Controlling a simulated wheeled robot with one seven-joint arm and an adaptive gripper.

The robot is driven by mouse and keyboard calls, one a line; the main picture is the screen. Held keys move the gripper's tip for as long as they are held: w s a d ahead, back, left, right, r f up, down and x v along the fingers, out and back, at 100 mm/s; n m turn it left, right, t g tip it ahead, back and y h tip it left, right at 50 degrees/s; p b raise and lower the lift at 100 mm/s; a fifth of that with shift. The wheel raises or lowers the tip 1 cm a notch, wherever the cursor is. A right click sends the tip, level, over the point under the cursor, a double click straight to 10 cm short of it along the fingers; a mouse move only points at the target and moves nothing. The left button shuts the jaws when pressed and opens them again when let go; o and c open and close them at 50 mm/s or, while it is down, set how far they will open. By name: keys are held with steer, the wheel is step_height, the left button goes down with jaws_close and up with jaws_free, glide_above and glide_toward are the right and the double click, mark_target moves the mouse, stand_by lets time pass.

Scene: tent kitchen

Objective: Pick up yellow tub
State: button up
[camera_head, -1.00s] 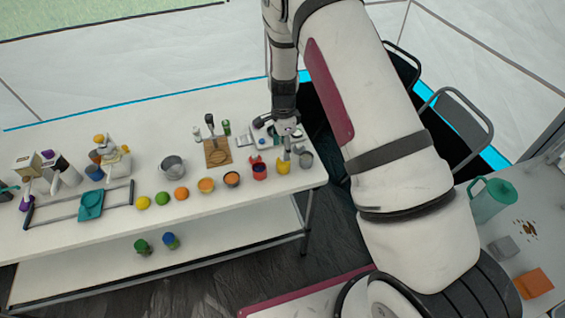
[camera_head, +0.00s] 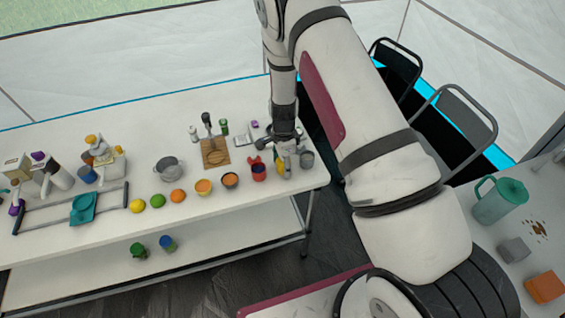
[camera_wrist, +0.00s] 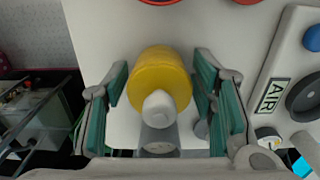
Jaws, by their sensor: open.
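The yellow tub (camera_wrist: 162,75) lies between the two fingers of my gripper (camera_wrist: 163,88) in the wrist view. A gap shows on each side of it, with the left finger a little closer. A white rounded piece and a grey part sit at its lower edge; I cannot tell whether they belong to it. In the head view the tub (camera_head: 279,168) is a small yellow patch near the table's right end, mostly hidden by my gripper (camera_head: 286,160), which is open and points down over it.
A dark red cup (camera_head: 258,172) stands left of the tub and a grey metal cup (camera_head: 306,159) to its right. A white device labelled AIR (camera_wrist: 268,95) lies close on the right in the wrist view. The white table's (camera_head: 240,205) front strip is clear.

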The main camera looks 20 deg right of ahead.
steer(key=c, duration=0.7)
steer(key=shift+r+p, duration=0.95)
steer(key=shift+r, duration=3.6)
